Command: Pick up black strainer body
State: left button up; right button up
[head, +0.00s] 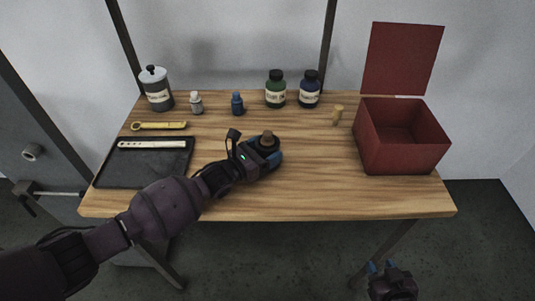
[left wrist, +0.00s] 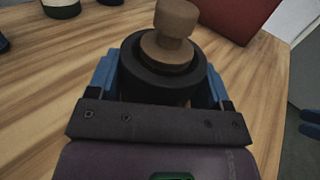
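The black strainer body (left wrist: 133,62) is a dark round piece with a brown knobbed piece (left wrist: 172,35) in its top, upright in the left wrist view. In the head view the strainer body (head: 264,144) is near the middle of the table, partly hidden by my left gripper (head: 270,156). The blue fingers of my left gripper (left wrist: 162,78) stand on both sides of the body, close against it. I cannot tell whether they press on it. My right gripper (head: 381,267) is below the table's front edge, empty, its blue fingertips apart.
A red box (head: 408,158) with its lid up stands at right on the wooden table (head: 320,190). A dark tray (head: 110,178) with a pale strip lies at left, near a yellow tool (head: 160,126). Bottles (head: 275,92) and a lidded jar (head: 157,90) line the back.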

pick_arm(q)
jog(key=c, duration=0.6)
pick_arm(e)
jog(key=shift+w, duration=0.2)
pick_arm(q)
jog(key=shift+r, duration=0.15)
pick_arm(e)
jog(key=shift+r, duration=0.1)
pick_arm(q)
jog(key=shift+r, duration=0.25)
notch_tip(320, 180, up, 19)
jog(key=shift+r, duration=0.15)
pick_arm(e)
jog(key=shift+a, duration=0.1)
jog(key=shift+w, duration=0.2)
